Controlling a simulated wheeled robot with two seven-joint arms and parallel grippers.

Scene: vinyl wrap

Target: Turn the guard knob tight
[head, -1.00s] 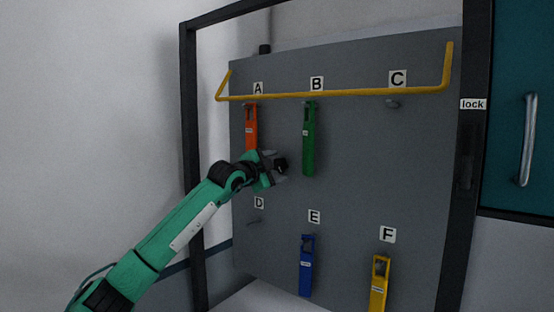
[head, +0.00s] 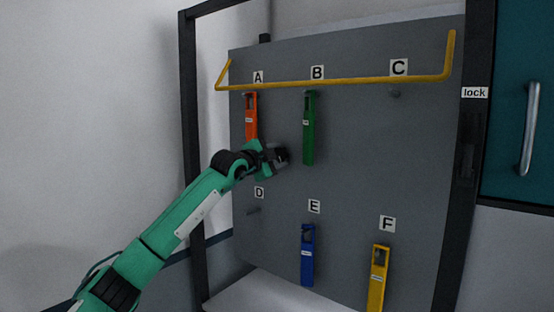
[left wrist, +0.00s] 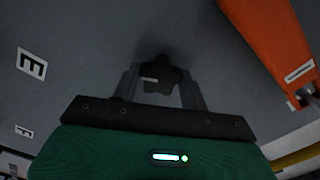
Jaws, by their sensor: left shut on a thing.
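The guard knob (left wrist: 160,74) is a dark, lobed knob on the grey panel in the left wrist view. My left gripper (left wrist: 162,90) has its two fingers on either side of the knob and is shut on it. In the head view my left gripper (head: 281,155) is against the panel, below and between the orange and green tags, and it hides the knob. The yellow guard bar (head: 340,82) crosses the upper panel, in front of the top row. My right gripper is not in view.
The grey panel (head: 350,150) carries an orange tag (head: 251,120) at A, green (head: 309,130) at B, blue (head: 307,255) at E and yellow (head: 377,280) at F. Hooks C (head: 395,94) and D (head: 253,211) are bare. A teal cabinet (head: 510,110) stands right.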

